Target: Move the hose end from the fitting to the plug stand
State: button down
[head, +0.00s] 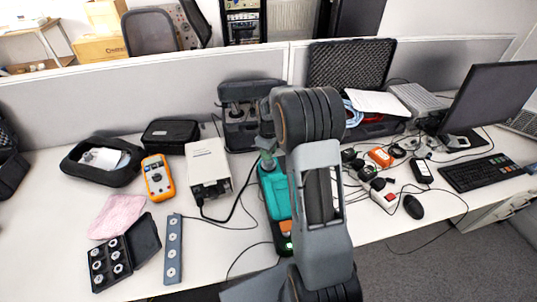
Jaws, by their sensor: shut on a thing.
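A black hose (236,208) runs from the front of a pale box (208,168), curves over the table and rises to my gripper (266,153). My gripper is small in the head view and partly covered by my own arm; it is shut, with the hose end at its fingertips, above the back end of a teal device (272,192). The fingertips and hose end are too small to tell in detail. A grey strip with several round plugs (173,250) lies at the front left. I cannot tell for sure which thing is the fitting or the plug stand.
An open case of round parts (122,255), a pink cloth (117,217) and an orange meter (158,178) are at left. A black open case (250,115) stands behind. Cables, a mouse (413,206) and a keyboard (483,172) crowd the right. Bare table shows at front centre-left.

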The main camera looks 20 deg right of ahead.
jog(key=shift+r+p, duration=0.5)
jog(key=shift+r, duration=0.3)
dwell(0.9)
jog(key=shift+r+p, duration=1.2)
jog(key=shift+r, duration=0.5)
jog(key=shift+r, duration=0.1)
